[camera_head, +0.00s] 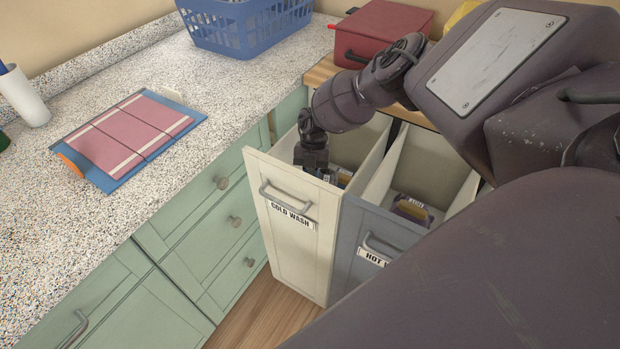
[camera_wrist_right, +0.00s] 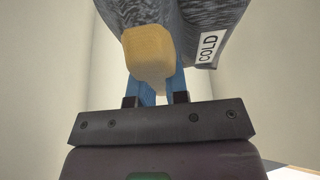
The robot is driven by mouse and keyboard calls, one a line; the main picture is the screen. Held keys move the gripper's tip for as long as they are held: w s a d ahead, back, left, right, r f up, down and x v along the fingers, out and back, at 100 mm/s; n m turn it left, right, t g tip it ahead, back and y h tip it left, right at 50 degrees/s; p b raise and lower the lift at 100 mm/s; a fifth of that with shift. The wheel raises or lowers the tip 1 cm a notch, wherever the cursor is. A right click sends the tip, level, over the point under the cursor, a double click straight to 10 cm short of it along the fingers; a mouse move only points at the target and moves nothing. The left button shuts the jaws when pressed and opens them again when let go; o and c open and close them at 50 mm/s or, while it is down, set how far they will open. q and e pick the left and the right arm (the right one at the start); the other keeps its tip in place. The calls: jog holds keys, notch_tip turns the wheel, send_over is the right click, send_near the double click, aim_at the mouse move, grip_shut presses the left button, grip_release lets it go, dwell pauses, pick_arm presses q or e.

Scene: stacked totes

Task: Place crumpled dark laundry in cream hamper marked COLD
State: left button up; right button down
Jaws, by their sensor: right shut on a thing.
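The cream hamper (camera_head: 294,240), labelled COLD WASH, is pulled out like a bin below the counter, its top open. My right arm reaches down to its opening, and my right gripper (camera_head: 314,160) is at the hamper's mouth by the front wall. In the right wrist view, my right gripper (camera_wrist_right: 157,88) has blue fingers closed on dark grey, crumpled-looking laundry (camera_wrist_right: 212,22) with a white COLD tag. A yellow-tan block-like piece (camera_wrist_right: 149,50) hides the fingertips. Pale walls stand on both sides there. In the head view the laundry is mostly hidden. My left gripper is out of view.
Beside it is a grey-fronted hamper (camera_head: 362,232) labelled HOT, holding a purple and yellow item (camera_head: 412,208). The speckled counter (camera_head: 110,238) carries a blue basket (camera_head: 245,28), a pink-and-blue folder (camera_head: 128,134) and a white cup (camera_head: 24,98). A red box (camera_head: 383,28) stands behind my arm.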

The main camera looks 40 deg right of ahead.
notch_tip(320, 180, down, 7)
jog(key=shift+f+b, duration=0.2)
jog(key=shift+b, duration=0.95)
jog(key=shift+f, duration=0.4)
pick_arm(q)
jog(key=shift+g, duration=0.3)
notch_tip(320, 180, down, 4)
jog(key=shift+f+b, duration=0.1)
jog(key=shift+b, duration=1.05)
pick_arm(e)
notch_tip(320, 180, down, 5)
jog(key=shift+r, duration=0.2)
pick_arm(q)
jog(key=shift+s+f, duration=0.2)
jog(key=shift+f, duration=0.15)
pick_arm(e)
jog(key=shift+f, duration=0.5)
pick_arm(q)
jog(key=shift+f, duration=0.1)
pick_arm(e)
jog(key=shift+f, duration=0.2)
